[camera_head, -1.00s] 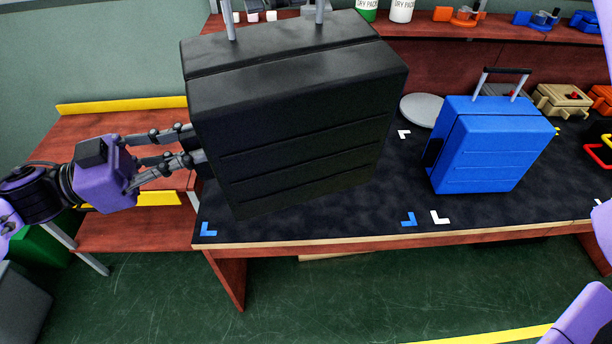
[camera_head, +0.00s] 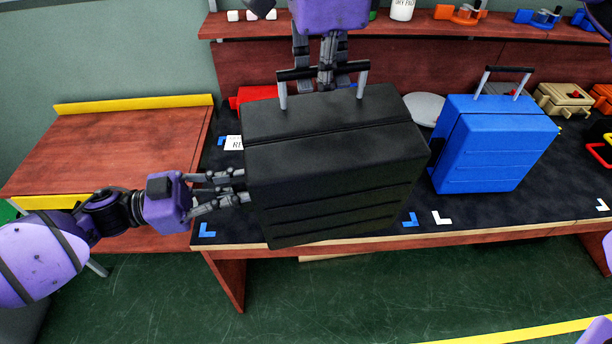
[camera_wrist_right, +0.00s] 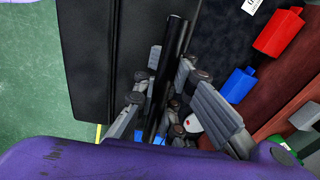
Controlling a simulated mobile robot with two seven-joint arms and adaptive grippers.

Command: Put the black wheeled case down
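The black wheeled case (camera_head: 335,170) is upright over the left part of the dark mat (camera_head: 225,222) on the table. Its lower front corner covers part of the table's front edge; I cannot tell whether its base touches the mat. My right gripper (camera_head: 328,80) is above it, its fingers closed around the bar of the pull handle (camera_head: 298,72). The right wrist view shows the black bar (camera_wrist_right: 165,85) between the fingers (camera_wrist_right: 170,95). My left gripper (camera_head: 245,187) is at the case's left side, its fingertips hidden against it, apparently gripping there.
A blue case (camera_head: 495,145) stands close on the right. Blue corner marks (camera_head: 410,219) and a white one (camera_head: 442,217) lie on the mat. A grey disc (camera_head: 425,108) and a red block (camera_head: 255,94) are behind. A lower wooden surface (camera_head: 120,145) is at the left.

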